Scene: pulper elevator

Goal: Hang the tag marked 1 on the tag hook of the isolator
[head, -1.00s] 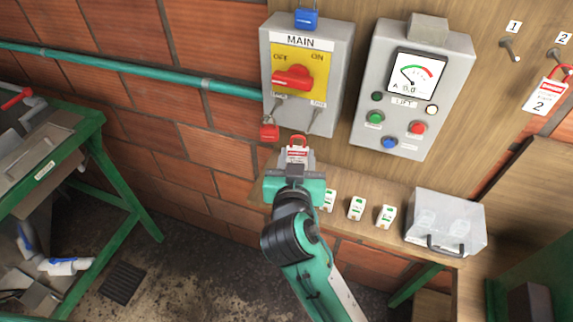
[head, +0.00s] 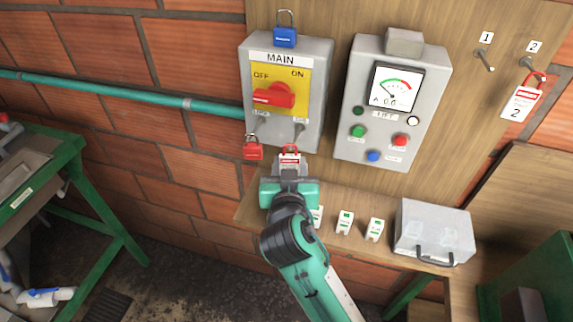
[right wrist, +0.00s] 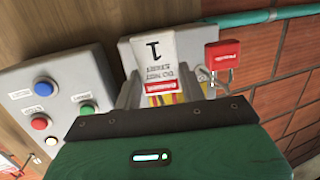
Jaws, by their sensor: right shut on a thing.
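The tag marked 1 (head: 290,161) is white with a red band and a red loop at its top. My right gripper (head: 290,174) is shut on it just below the isolator. The wrist view shows the 1 on the tag (right wrist: 158,50) upside down. The isolator (head: 326,105) is the grey box marked MAIN with a red handle on a yellow plate. Its tag hook (head: 299,130) is at the lower right and looks bare, above and slightly right of the tag's loop; they look apart. My left gripper is not in view.
A red padlock (head: 252,151) hangs from the isolator's lower-left hook, and a blue padlock (head: 285,37) sits on top. The lift control box (head: 346,143) is to the right. The tag marked 2 (head: 520,104) hangs on its peg; peg 1 (head: 484,59) is bare.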

